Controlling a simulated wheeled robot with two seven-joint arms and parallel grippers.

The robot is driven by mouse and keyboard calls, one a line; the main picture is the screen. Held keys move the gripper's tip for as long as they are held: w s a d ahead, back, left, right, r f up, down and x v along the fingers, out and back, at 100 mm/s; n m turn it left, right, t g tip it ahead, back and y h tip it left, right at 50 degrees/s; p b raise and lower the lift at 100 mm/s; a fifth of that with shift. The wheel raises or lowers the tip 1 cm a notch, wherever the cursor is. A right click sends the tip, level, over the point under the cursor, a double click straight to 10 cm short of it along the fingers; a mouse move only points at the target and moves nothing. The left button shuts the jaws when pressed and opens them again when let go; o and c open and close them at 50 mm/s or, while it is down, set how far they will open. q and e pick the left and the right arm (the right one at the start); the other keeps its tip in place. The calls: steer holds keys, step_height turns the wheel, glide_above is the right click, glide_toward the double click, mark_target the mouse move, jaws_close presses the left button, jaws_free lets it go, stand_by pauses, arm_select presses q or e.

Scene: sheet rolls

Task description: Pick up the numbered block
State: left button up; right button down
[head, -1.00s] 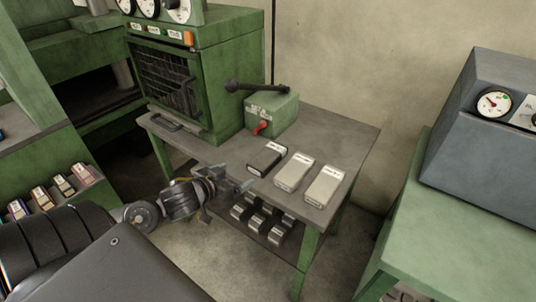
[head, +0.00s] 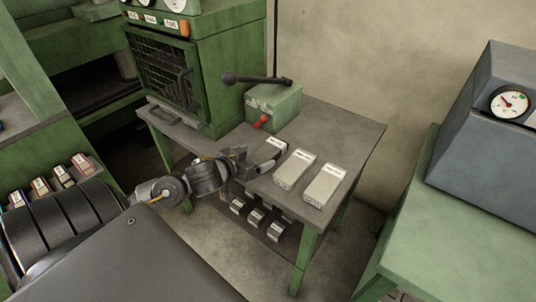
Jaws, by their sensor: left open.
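Three numbered blocks stand in a row on the table (head: 345,133): a dark one with a pale label (head: 277,147) at the left, a pale one (head: 294,170) in the middle and another pale one (head: 326,185) at the right. Their numbers are too small to read. My left gripper (head: 258,164) is open at the table's front edge, right beside the dark block, and hides part of it. I cannot tell whether they touch. My right gripper is out of view.
A green box with a black lever (head: 272,106) and red handle stands behind the blocks, beside a green caged machine (head: 165,75). Several more blocks (head: 256,218) sit on the shelf below. A green bench (head: 460,230) stands at right. The table's back right is clear.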

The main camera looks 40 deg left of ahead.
mark_target(266, 151)
arm_select(q)
steer(key=shift+w+f, duration=0.15)
steer(key=shift+w, duration=0.25)
steer(key=x, duration=0.3)
steer(key=shift+w+a+f, duration=0.2)
steer(key=shift+w, duration=0.15)
steer(key=shift+w+f, duration=0.15)
steer(key=shift+w, duration=0.15)
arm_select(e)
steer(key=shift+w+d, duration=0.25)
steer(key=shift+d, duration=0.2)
arm_select(q)
steer(key=c, duration=1.3)
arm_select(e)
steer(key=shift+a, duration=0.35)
arm_select(q)
steer(key=shift+c, duration=0.2)
